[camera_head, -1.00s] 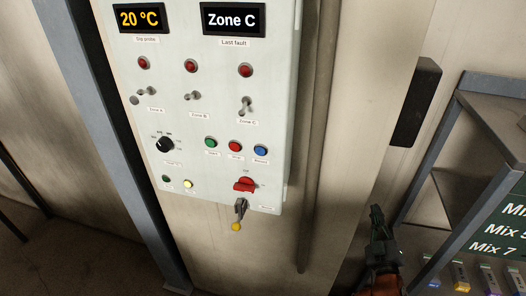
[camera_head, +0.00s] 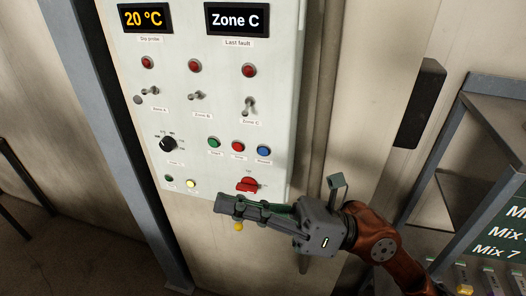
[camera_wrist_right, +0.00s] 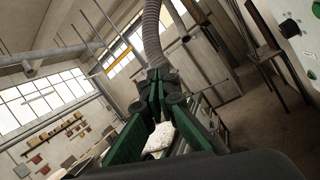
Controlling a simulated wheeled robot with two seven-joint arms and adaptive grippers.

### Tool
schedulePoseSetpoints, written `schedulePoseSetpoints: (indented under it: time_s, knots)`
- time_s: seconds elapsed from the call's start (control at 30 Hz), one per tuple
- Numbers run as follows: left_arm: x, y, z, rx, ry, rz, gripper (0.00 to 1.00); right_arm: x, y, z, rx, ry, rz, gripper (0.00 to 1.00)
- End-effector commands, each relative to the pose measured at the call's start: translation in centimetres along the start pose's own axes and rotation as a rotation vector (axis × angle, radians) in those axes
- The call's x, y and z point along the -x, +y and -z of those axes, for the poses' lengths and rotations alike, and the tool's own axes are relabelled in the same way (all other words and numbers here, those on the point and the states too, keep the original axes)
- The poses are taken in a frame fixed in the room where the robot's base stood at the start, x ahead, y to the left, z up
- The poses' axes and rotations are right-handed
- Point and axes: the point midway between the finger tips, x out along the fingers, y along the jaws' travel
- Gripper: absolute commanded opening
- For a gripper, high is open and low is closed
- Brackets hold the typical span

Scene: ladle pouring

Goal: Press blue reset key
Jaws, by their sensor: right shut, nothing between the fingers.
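The blue button (camera_head: 263,151) is at the right end of a row on the white control panel (camera_head: 225,120), beside a red button (camera_head: 238,146) and a green button (camera_head: 214,142). My right gripper (camera_head: 222,204) reaches in from the right, below the row and in front of the panel's lower edge. Its fingers point left, are shut and hold nothing. They look apart from the blue button. The wrist view shows the green fingers (camera_wrist_right: 158,80) together, with a corner of the panel (camera_wrist_right: 300,28) at the top right. My left gripper is out of view.
A red rotary switch (camera_head: 247,185) sits just above my gripper. A yellow tag (camera_head: 238,226) shows below it; its hanger is mostly hidden. Toggle switches and a black knob (camera_head: 168,144) stick out of the panel. A grey shelf rack (camera_head: 480,100) stands at the right.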

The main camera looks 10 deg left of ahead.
Motion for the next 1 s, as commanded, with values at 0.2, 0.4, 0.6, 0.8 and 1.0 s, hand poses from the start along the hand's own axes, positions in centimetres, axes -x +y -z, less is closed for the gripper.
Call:
schedulePoseSetpoints:
  time_s: [0.2,0.4,0.6,0.8,1.0]
  knots:
    - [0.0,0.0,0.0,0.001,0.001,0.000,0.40,-3.1,-0.2,9.5,0.518,0.576,0.130,0.00]
    - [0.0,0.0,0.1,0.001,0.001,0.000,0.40,-0.6,-5.4,9.1,0.955,0.962,0.410,0.00]
    - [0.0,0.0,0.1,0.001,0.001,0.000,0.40,1.9,-7.5,3.3,1.230,1.136,0.695,0.00]
    - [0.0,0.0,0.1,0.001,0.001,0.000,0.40,2.8,-7.6,0.4,1.318,1.178,0.819,0.00]
    - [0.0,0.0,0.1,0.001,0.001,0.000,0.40,2.9,-7.6,0.3,1.321,1.179,0.825,0.00]
